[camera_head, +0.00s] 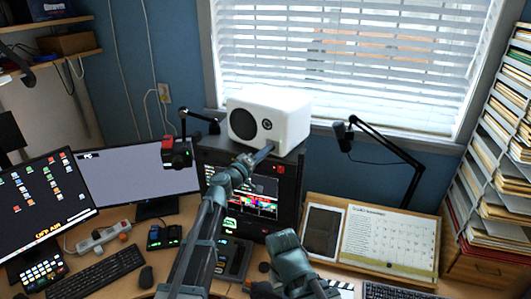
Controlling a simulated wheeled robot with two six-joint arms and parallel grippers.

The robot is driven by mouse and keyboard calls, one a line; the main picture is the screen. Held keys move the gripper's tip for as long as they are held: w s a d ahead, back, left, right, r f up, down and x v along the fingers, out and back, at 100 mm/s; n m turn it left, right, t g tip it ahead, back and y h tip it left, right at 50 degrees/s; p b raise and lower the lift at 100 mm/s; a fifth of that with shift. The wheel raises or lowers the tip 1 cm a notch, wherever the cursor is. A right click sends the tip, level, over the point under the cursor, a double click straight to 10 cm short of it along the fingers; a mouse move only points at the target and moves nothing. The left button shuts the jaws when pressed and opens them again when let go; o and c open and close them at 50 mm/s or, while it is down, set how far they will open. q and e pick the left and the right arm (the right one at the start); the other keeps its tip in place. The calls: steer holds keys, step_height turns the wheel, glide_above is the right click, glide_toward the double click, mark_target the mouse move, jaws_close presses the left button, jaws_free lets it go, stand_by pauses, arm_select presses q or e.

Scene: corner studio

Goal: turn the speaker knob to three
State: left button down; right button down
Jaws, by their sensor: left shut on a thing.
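The white speaker (287,111) stands on top of a black rack below the window. Its front has a large dark round cone and a smaller dark circle at its right. My left gripper (266,150) reaches up to the lower right of the speaker's front, its fingers shut on the speaker knob. The fingers cover the knob, so its pointer and any numbers cannot be read.
The black rack (289,192) with a lit screen stands under the speaker. A red-and-black device on a boom arm (178,152) is at its left, a microphone arm (388,145) at its right. Monitors and keyboards fill the left desk. A calendar board (392,238) lies right.

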arm_select(q)
steer(key=shift+s+m+p, duration=0.1)
steer(key=shift+m+p, duration=0.3)
steer(key=shift+m, duration=4.6)
steer(key=c, duration=0.7)
jaws_free()
steer(key=shift+o, duration=0.2)
steer(key=v, duration=1.3)
steer(key=shift+s+a+r, duration=0.2)
steer(key=shift+s+a, duration=0.05)
steer(key=shift+a, duration=0.05)
